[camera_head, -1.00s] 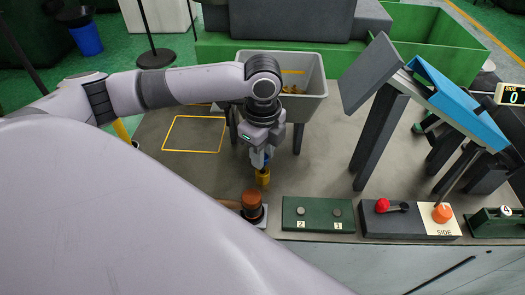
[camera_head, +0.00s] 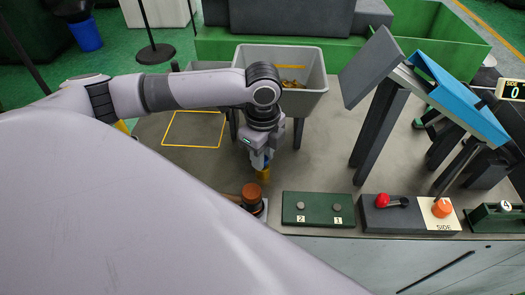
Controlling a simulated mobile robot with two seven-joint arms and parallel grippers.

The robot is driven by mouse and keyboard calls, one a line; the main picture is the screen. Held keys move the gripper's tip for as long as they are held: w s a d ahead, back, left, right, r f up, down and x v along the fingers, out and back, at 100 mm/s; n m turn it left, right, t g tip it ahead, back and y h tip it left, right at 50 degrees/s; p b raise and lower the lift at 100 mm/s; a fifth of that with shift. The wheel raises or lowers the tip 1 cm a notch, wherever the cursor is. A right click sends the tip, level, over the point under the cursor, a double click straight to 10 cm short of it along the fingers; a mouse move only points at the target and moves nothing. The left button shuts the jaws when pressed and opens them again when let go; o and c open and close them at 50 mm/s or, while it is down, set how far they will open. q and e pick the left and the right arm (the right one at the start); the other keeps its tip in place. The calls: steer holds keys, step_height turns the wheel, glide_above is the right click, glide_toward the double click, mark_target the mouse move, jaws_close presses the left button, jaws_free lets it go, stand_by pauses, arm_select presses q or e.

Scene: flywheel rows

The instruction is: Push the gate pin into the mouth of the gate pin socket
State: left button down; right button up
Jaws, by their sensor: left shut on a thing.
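My left gripper (camera_head: 262,167) points down over the grey table, left of centre in the head view. It is shut on a small yellow piece, which looks like the gate pin (camera_head: 263,175). Only the pin's lower part shows below the fingers, apart from the table. Just below it in the picture stands an orange-brown cylinder on a dark base (camera_head: 252,197). I cannot tell whether this is the gate pin socket; no socket mouth shows clearly. My own pale body hides the area to its lower left. My right gripper is out of view.
A green panel with two grey buttons (camera_head: 318,221) lies right of the cylinder. Further right are a red-knobbed lever (camera_head: 382,200) and an orange button (camera_head: 441,208). A grey bin (camera_head: 312,100) stands behind the gripper. A blue sloped chute (camera_head: 450,100) rises at right.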

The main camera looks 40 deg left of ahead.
arm_select(q)
steer(key=shift+f, duration=0.35)
steer(key=c, duration=0.8)
jaws_free()
steer(key=shift+r, duration=3.6)
